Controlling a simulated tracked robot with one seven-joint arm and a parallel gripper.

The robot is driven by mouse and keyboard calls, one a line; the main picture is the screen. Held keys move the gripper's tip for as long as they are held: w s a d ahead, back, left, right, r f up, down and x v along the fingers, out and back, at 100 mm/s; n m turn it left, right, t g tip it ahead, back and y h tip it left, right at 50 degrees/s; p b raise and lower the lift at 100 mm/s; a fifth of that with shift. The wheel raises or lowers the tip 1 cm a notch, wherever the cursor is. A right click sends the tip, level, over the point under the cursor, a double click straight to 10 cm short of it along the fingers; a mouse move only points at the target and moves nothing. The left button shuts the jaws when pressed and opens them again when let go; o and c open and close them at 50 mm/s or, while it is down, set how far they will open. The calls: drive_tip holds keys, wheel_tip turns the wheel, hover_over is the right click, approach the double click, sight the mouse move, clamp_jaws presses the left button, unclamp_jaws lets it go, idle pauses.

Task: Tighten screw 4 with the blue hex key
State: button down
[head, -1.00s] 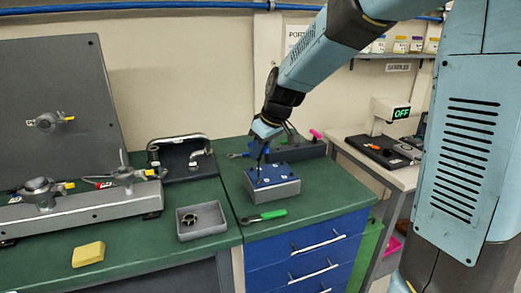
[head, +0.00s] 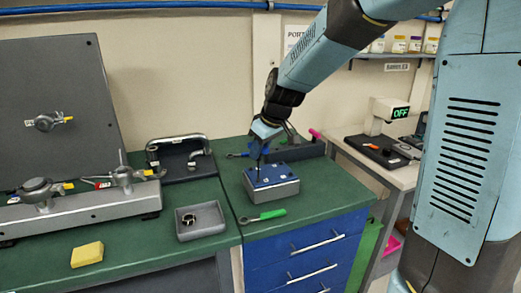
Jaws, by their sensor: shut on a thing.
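A grey block with a blue top plate (head: 270,181) sits on the green bench at centre. Small pale screw heads show on the plate, but their numbers are too small to read, so I cannot tell which is screw 4. My gripper (head: 262,146) is above the back left part of the plate. It is shut on the blue hex key (head: 258,168), whose dark shaft points down, roughly upright, to the plate's left side. Whether the tip is seated in a screw is too small to tell. The gripper's fingers are partly hidden by the wrist.
A green-handled tool (head: 263,216) lies in front of the block. A grey tray (head: 203,233) with a ring-like part stands left, near a yellow sponge (head: 87,254). A dark rack (head: 299,151) stands behind the block.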

drive_tip(key=shift+f, duration=0.45)
idle(0.4)
idle(0.3)
drive_tip(key=shift+m+t+h, duration=0.5)
drive_tip(key=shift+m+h, duration=0.2)
drive_tip(key=shift+m, duration=1.3)
drive_tip(key=shift+a+m, duration=0.1)
drive_tip(key=shift+m, duration=0.2)
drive_tip(key=shift+m+h, duration=0.4)
drive_tip(key=shift+m, duration=0.4)
drive_tip(key=shift+m+h, duration=0.4)
drive_tip(key=shift+m, duration=0.5)
drive_tip(key=shift+a+f+m+h, duration=0.1)
drive_tip(key=shift+m+h, duration=0.7)
drive_tip(key=shift+m, duration=1.2)
